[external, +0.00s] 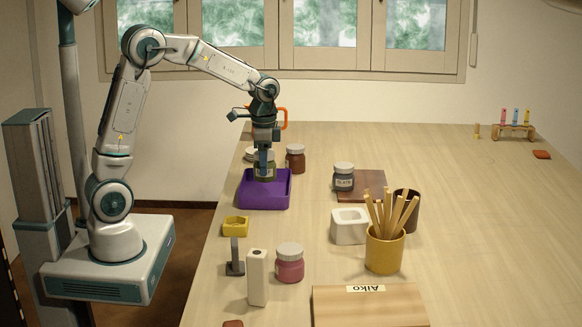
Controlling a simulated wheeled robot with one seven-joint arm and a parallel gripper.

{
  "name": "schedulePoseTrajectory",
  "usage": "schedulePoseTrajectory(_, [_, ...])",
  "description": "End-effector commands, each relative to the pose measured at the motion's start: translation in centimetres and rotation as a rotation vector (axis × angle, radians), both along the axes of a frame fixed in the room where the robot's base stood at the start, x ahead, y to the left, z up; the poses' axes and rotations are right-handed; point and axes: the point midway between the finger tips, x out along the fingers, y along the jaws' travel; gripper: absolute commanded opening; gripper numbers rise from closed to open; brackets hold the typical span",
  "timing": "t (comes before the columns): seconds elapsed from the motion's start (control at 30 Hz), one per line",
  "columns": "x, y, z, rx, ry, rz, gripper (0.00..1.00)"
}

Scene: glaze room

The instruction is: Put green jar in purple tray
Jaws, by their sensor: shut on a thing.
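The purple tray (264,201) sits on the table near its left edge. My gripper (264,165) points straight down over the tray, shut on the green jar (264,174). The jar is upright between the fingers, which cover its top and part of its side. Its lower part shows against the tray's inside, behind the front wall. I cannot tell whether its bottom touches the tray floor.
A brown-red jar (295,158) and a pale-lidded jar behind my gripper stand close behind the tray. A dark jar (343,178) stands to the right. The table's right side is mostly clear.

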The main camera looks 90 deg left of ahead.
Motion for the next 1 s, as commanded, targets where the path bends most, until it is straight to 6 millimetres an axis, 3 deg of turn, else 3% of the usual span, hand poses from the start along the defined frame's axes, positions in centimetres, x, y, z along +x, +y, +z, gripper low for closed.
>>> schedulePoseTrajectory(0.17, [0.1,1.6,-0.9,0.0,-0.001,-0.001,0.27])
schedulePoseTrajectory(0.5, [0.1,1.7,-4.8,0.0,0.001,-0.002,0.27])
schedulePoseTrajectory(0.9, [0.1,1.7,-5.5,0.001,-0.001,-0.002,0.27])
schedulePoseTrajectory(0.93, [0.1,1.7,-5.4,0.0,-0.001,-0.002,0.66])
schedulePoseTrajectory(1.0, [0.1,1.7,-5.3,0.0,0.0,-0.002,0.79])
